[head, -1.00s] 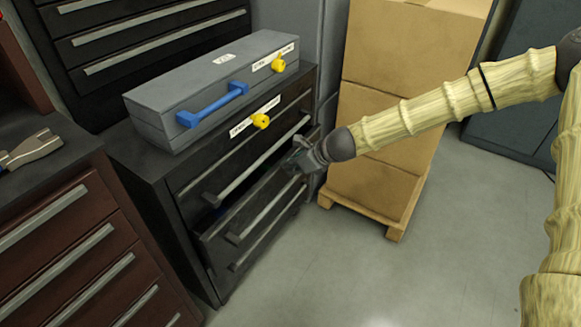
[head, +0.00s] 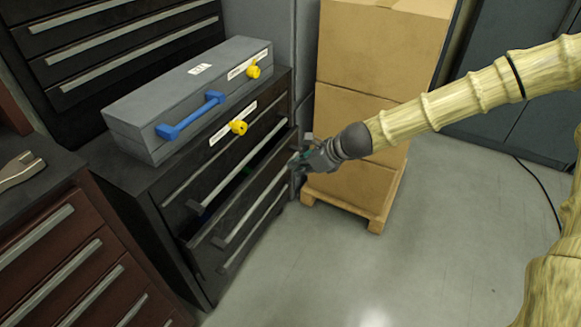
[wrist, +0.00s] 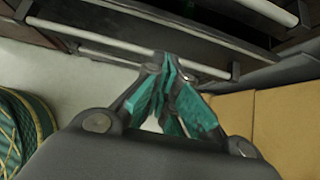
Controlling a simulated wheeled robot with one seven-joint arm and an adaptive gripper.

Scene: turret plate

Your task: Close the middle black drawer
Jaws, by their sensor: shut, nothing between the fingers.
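The black cabinet (head: 172,262) stands left of centre in the head view. Its middle drawer (head: 240,207) is partly open, with its front standing out from the cabinet and a dark gap behind its top edge. Something blue and green shows faintly inside. My gripper (head: 294,163) is shut and empty, at the right end of the drawer front; I cannot tell if it touches.
A grey toolbox (head: 190,90) with a blue handle lies on the cabinet. Stacked cardboard boxes (head: 365,70) on a pallet stand close on the right, behind my gripper. A dark red cabinet (head: 60,240) stands at left. The floor in front (head: 400,270) is clear.

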